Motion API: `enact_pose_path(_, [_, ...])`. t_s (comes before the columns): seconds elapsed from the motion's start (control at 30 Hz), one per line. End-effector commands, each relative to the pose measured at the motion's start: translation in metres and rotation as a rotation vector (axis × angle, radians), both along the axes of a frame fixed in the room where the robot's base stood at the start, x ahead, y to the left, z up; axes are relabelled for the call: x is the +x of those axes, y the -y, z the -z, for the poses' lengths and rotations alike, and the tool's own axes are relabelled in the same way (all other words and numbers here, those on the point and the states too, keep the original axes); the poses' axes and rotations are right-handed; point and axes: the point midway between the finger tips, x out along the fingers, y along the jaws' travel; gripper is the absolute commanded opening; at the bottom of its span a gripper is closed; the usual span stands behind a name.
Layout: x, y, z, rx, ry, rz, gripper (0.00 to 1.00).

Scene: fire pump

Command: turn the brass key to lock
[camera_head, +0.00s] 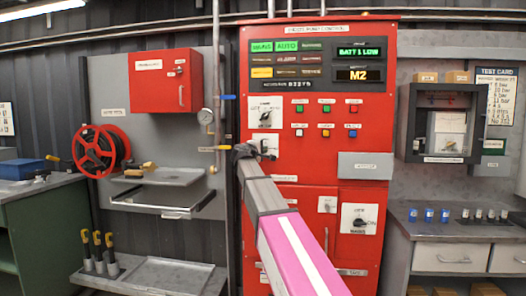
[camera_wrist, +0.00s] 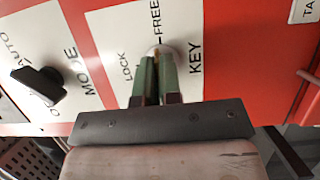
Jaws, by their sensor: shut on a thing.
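The white key plate (camera_wrist: 188,28) on the red panel carries the words LOCK, FREE and KEY. A pale round lock face (camera_wrist: 158,49) shows just beyond my fingertips. My gripper (camera_wrist: 155,68) is shut at this lock, its two green fingers close together on the brass key. The key is almost wholly hidden between the fingers, so its angle cannot be told. In the head view my gripper (camera_head: 254,150) reaches the key plate (camera_head: 270,143) on the red pump cabinet (camera_head: 320,180), and my arm covers part of the cabinet.
The black mode knob (camera_wrist: 40,88) stands out from its plate left of my gripper; it also shows above the key plate in the head view (camera_head: 265,118).

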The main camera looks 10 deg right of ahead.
Motion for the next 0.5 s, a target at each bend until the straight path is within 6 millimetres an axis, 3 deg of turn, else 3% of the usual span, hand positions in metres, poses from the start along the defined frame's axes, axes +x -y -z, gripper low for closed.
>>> enact_pose_path(0.5, [0.0013, 0.0017, 0.0018, -0.315, -0.103, 0.002, 0.00])
